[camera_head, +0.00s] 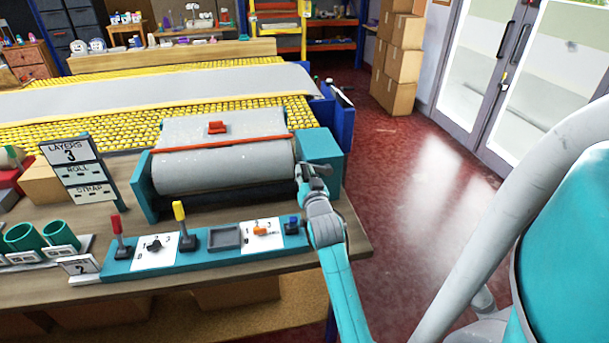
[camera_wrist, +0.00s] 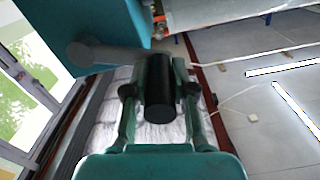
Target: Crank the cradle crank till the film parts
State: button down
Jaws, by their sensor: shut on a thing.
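The film cradle (camera_head: 180,120) stands on the bench with teal end plates and a thick grey-white roll (camera_head: 225,168) lying across it. A grey sheet rises behind the roll, with a red bar (camera_head: 225,142) across it. My gripper (camera_head: 313,172) is at the cradle's right end plate. In the wrist view my gripper (camera_wrist: 159,92) is shut on the black crank handle (camera_wrist: 159,85), with a finger on each side. A grey crank arm (camera_wrist: 105,52) runs left from the handle, beside the teal end plate (camera_wrist: 115,20). In the head view my gripper hides the crank.
A control strip (camera_head: 205,245) with a red lever (camera_head: 117,225), a yellow lever (camera_head: 181,212) and dials lies in front of the cradle. A sign (camera_head: 78,170) reads LAYERS 3, ROLL, STRAP. Teal cups (camera_head: 25,238) stand at left. Red floor (camera_head: 425,160) is clear at right.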

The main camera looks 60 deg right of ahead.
jog(key=shift+s+d+r+m, duration=0.2)
jog(key=shift+r+m, duration=0.1)
jog(key=shift+r, duration=0.25)
jog(key=shift+s+d+r, duration=0.2)
jog(key=shift+s+r, duration=0.05)
jog(key=shift+r, duration=0.2)
jog(key=shift+s+d+r, duration=0.15)
jog(key=shift+s+r, duration=0.05)
jog(key=shift+r, duration=0.25)
jog(key=shift+s+d+r+m, duration=0.25)
jog(key=shift+s+m, duration=0.05)
jog(key=shift+m, duration=0.4)
jog(key=c, duration=0.9)
grip_release()
jog(key=shift+c, duration=0.2)
jog(key=v, duration=1.2)
